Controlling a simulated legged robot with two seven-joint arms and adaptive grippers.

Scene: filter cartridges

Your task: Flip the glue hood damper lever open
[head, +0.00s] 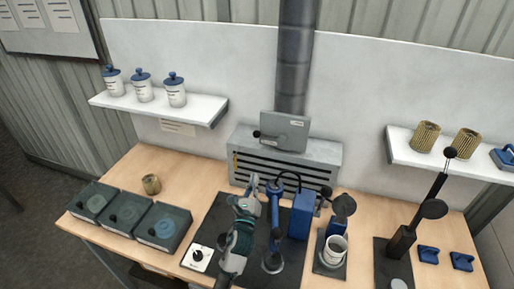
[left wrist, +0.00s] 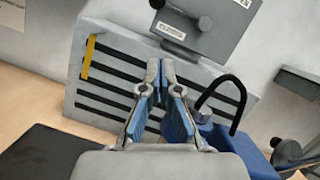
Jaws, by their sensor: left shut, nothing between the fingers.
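The glue hood (head: 318,154) is a grey slotted box at the back of the bench, with a dark duct (head: 296,60) rising above it. A grey damper plate (head: 290,131) stands on its top. The damper lever (head: 257,134) shows as a black knob at the plate's left side; in the left wrist view the knob (left wrist: 205,24) sits near a label (left wrist: 171,31) that seems to read CLOSED. My left gripper (head: 262,184) is shut and empty in front of the hood, below and apart from the lever. Its fingertips (left wrist: 160,72) show before the slots. My right gripper is out of view.
A blue dispenser (head: 301,214) with a black hose stands right of my left gripper, beside a white cup (head: 336,247). Dark bins (head: 160,227) and a tan cartridge (head: 151,184) are at left. A black lever press (head: 402,240) stands at right. Shelves flank the hood.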

